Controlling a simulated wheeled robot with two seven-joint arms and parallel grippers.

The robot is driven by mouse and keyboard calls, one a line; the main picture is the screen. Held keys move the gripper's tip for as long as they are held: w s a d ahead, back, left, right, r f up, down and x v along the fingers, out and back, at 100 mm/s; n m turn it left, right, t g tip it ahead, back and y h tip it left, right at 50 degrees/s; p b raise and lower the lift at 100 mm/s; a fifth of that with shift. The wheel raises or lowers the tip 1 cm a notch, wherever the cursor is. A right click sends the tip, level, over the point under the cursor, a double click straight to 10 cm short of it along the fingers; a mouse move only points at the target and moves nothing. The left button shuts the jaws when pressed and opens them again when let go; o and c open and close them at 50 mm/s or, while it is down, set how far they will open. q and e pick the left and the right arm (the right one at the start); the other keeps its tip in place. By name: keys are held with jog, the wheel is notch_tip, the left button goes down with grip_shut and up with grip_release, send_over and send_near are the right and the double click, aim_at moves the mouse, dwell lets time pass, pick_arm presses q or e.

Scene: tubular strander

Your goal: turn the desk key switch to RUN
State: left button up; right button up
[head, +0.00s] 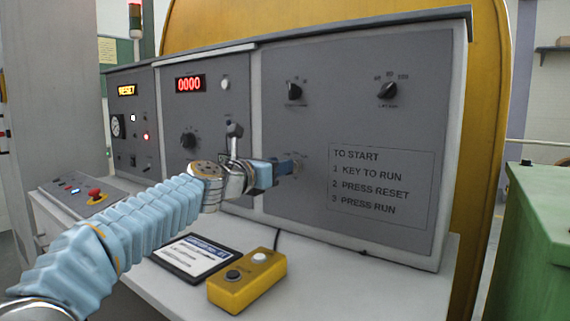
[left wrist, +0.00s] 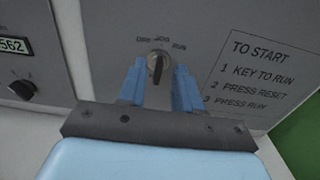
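The desk key switch (left wrist: 159,66) is on the grey panel in the left wrist view, with OFF, JOG and RUN marked above it. Its dark key stands about upright, near the JOG mark; I cannot tell its exact setting. My left gripper (left wrist: 158,85) is open, with one blue finger on each side of the key and a gap around it. In the head view the left gripper (head: 290,166) is close to the panel, left of the TO START sign, and hides most of the switch. My right gripper is not in view.
The TO START sign (head: 381,186) is right of the switch. Two black selector knobs (head: 295,91) (head: 387,90) are above. A yellow button box (head: 247,281) and a tablet (head: 195,256) lie on the desk below my arm. A green cabinet (head: 535,245) stands at the right.

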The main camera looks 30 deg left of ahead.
pick_arm(q)
jog(key=shift+w+d, duration=0.15)
jog(key=shift+w, duration=1.4)
jog(key=shift+c, duration=0.5)
grip_shut()
